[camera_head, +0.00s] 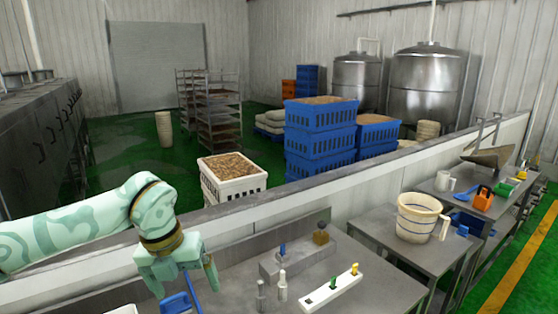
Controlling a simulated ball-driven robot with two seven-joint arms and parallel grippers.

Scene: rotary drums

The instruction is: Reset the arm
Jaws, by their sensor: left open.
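My left arm (75,235), pale green with darker swirls, reaches in from the left. Its left gripper (184,284) points down over the left part of the near grey metal table, with its fingers apart. I see nothing held between them. A blue object (176,303) shows just below the fingers, partly hidden by the gripper and cut by the bottom edge. My right gripper is not in view.
The near table bears a grey block (300,257) and a white strip (331,289) with small coloured knobs. A second table (367,226) holds a white bucket (420,222). A low wall (347,184) runs behind both. Blue crates (320,142) and a white crate (233,183) stand beyond.

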